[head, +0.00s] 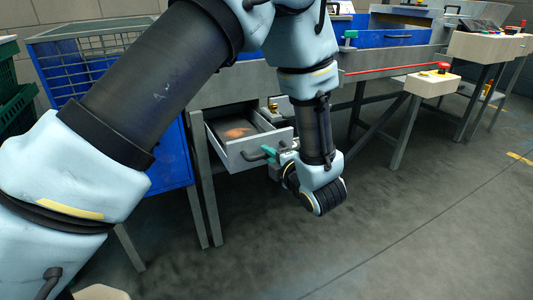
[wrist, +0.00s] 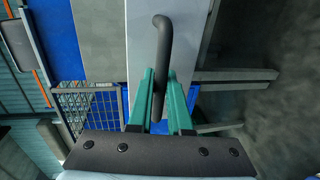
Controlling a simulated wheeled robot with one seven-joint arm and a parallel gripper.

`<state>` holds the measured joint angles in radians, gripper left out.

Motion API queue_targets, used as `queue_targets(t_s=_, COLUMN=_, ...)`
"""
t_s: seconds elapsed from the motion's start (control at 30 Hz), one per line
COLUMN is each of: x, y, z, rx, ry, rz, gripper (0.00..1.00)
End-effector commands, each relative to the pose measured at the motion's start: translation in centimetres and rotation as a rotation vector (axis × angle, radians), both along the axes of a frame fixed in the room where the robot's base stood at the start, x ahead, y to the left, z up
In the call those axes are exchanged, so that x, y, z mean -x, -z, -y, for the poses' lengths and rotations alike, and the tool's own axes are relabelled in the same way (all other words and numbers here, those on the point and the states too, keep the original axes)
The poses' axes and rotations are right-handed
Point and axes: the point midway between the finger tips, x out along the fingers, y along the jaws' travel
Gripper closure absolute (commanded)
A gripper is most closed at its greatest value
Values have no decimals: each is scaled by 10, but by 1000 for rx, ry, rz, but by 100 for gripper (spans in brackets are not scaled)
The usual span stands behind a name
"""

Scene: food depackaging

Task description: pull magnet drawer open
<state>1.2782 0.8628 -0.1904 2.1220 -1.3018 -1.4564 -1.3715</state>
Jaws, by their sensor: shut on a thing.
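The magnet drawer (head: 252,151) is a light grey drawer under the workbench, pulled partly out. An orange-brown shape shows on its floor. Its dark curved handle (head: 258,155) sits on the front panel. In the wrist view the handle (wrist: 164,35) stands out from the pale drawer front (wrist: 142,50). My gripper (head: 270,153) has green fingers and is at the handle. In the wrist view the green fingers (wrist: 161,95) are closed around the lower part of the handle. My arm hides part of the bench above the drawer.
A blue bin with a wire cage (head: 70,62) stands left of the drawer. A bench leg (head: 206,180) is close to the drawer's left side. A white box with a red button (head: 432,84) stands at right. The floor (head: 400,215) in front is clear.

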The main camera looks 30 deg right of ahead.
Motion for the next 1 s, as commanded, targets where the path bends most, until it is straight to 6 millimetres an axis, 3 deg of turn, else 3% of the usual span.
queue_targets(t_s=0.1, x=0, y=0, z=0, rx=1, ry=1, rz=0, gripper=100)
queue_targets(t_s=0.13, x=0, y=0, z=0, rx=1, ry=1, rz=0, gripper=82)
queue_targets(t_s=0.4, x=0, y=0, z=0, rx=0, ry=0, rz=0, gripper=53)
queue_targets(t_s=0.73, x=6, y=-1, z=0, rx=0, ry=2, rz=-1, gripper=53)
queue_targets(t_s=1.0, x=52, y=-11, z=-5, rx=1, ry=5, rz=-1, gripper=53)
